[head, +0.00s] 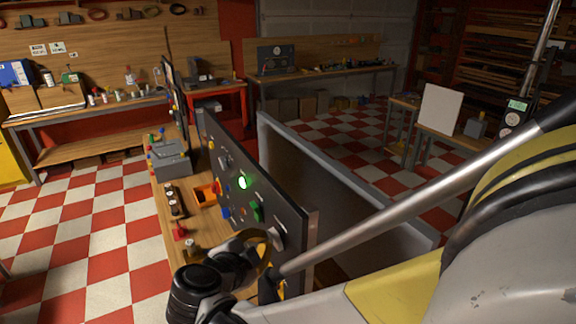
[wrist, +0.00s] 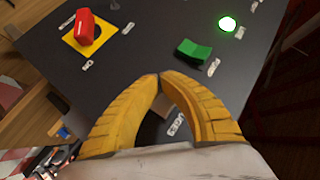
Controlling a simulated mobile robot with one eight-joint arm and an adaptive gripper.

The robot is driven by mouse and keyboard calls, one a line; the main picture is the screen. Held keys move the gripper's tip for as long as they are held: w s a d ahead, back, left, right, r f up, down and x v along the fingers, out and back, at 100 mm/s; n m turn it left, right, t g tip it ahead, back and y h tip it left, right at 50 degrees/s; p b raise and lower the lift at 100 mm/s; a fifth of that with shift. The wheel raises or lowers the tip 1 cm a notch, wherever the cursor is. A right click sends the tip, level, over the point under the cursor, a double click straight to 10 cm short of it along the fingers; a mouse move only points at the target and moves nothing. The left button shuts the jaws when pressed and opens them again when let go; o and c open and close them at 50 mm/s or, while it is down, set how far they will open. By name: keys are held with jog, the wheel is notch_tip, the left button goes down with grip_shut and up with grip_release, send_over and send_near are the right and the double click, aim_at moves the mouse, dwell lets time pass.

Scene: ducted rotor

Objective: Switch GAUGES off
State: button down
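The dark control panel (head: 294,222) stands upright on the workbench. My gripper (head: 268,240) is at the near end of its face. In the wrist view, my gripper's yellow fingers (wrist: 160,76) meet at the tips over the panel (wrist: 140,60), shut. I see nothing clearly held between them. Above and right of the tips is a green rocker switch (wrist: 194,50), beside a small white label. A lit green lamp (wrist: 228,24) is beyond it. A red switch (wrist: 88,28) on a yellow plate is at upper left.
The workbench (head: 207,231) holds a grey box (head: 172,160) and an orange bin (head: 206,194) left of the panel. A low grey-framed partition (head: 345,180) stands to its right. Checkered floor (head: 95,235) is clear at the left.

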jog(key=shift+s+a+r, duration=0.25)
jog(key=shift+s+a, duration=0.1)
jog(key=shift+a, duration=0.15)
